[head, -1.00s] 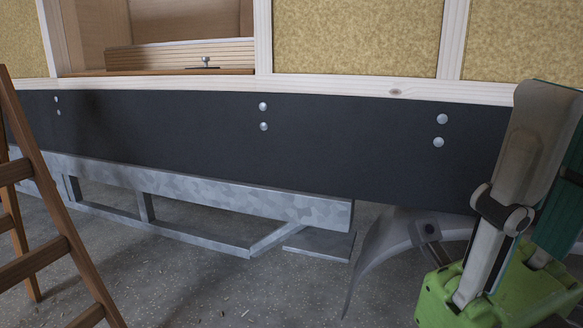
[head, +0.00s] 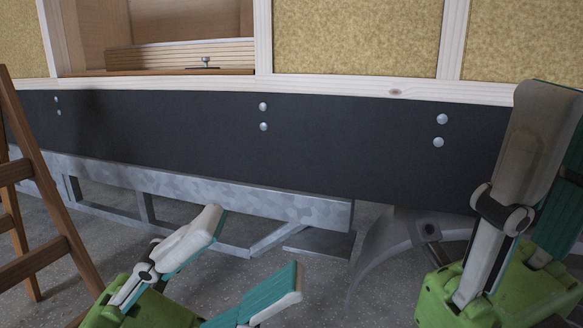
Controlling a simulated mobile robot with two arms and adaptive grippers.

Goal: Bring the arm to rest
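My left gripper (head: 256,248) is at the bottom of the head view, left of centre. It has a green body and white fingers with teal inner pads. The two fingers stand wide apart with nothing between them, in front of the metal frame under the trailer. My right gripper (head: 557,130) is large and close at the right edge, its fingers pointing up. One finger covers much of the other and the picture edge cuts them, so its opening is unclear. I see no object held in it.
A wooden ladder (head: 40,180) stands at the left. Ahead is the trailer's black side panel (head: 340,150) with bolts, above a galvanised frame (head: 250,196) and a grey mudguard (head: 385,250). A wood-framed opening (head: 180,70) sits above. Grey floor (head: 320,260) shows between my grippers.

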